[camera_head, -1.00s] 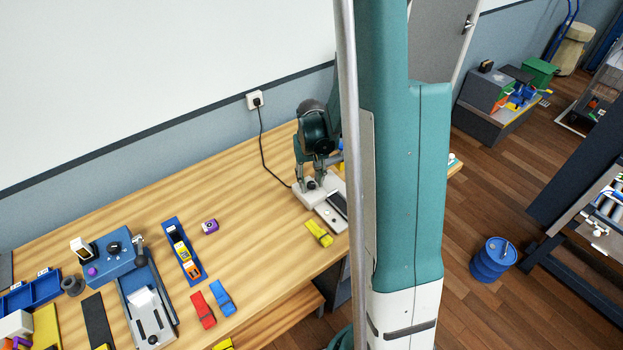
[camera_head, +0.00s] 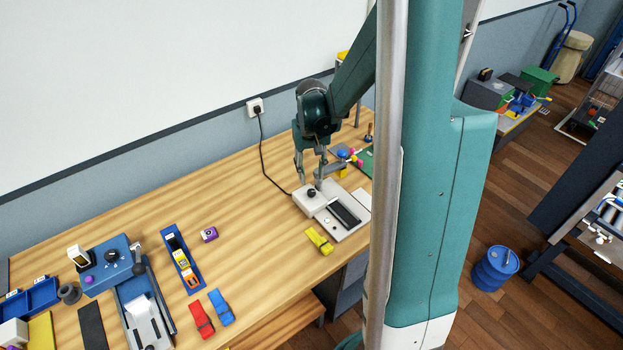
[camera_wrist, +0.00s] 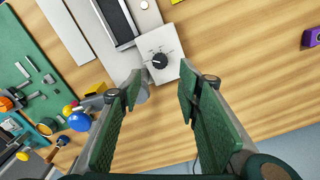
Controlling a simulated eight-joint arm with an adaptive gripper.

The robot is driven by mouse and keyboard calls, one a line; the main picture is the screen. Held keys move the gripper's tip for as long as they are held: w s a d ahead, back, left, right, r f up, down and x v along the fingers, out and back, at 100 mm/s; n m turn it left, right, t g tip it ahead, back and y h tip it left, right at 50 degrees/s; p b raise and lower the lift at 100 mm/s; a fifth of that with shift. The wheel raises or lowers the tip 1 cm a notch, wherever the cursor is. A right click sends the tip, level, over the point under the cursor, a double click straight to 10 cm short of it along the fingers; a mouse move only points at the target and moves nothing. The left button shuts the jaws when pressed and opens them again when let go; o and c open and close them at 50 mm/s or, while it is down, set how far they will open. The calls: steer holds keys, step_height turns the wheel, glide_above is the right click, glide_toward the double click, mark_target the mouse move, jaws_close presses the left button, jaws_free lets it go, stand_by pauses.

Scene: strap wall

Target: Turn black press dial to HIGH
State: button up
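The black dial (camera_wrist: 160,61) sits on the white top of a small press with a dark plate, with small marks around it; its setting is too small to read. In the head view, the dial (camera_head: 311,193) is at the left end of the white press (camera_head: 302,203). My gripper (camera_wrist: 162,84) is open and empty, its two green-padded fingers wide apart. In the wrist view the dial lies between and beyond the fingertips, not touched. In the head view my gripper (camera_head: 309,168) hangs just above the press, fingers pointing down.
A black cord runs from the wall socket (camera_head: 255,106) to the press. A yellow clip-like strap (camera_head: 319,241) lies in front of it. A blue machine (camera_head: 108,268) with its own black knob stands at left.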

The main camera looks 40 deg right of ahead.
steer(key=shift+s+r+n+b, duration=0.1)
steer(key=shift+r+n+b, duration=1.8)
steer(key=shift+b, duration=1.4)
steer(key=shift+f+n, duration=0.15)
steer(key=shift+n, duration=0.15)
steer(key=m+p, duration=0.5)
steer(key=m, duration=0.5)
glide_above(312, 191)
step_height(312, 191, down, 4)
steer(key=shift+a+f, duration=0.1)
steer(key=shift+a, duration=0.05)
steer(key=shift+f, duration=0.1)
steer(key=shift+f+b, duration=0.4)
steer(key=shift+f, duration=3.4)
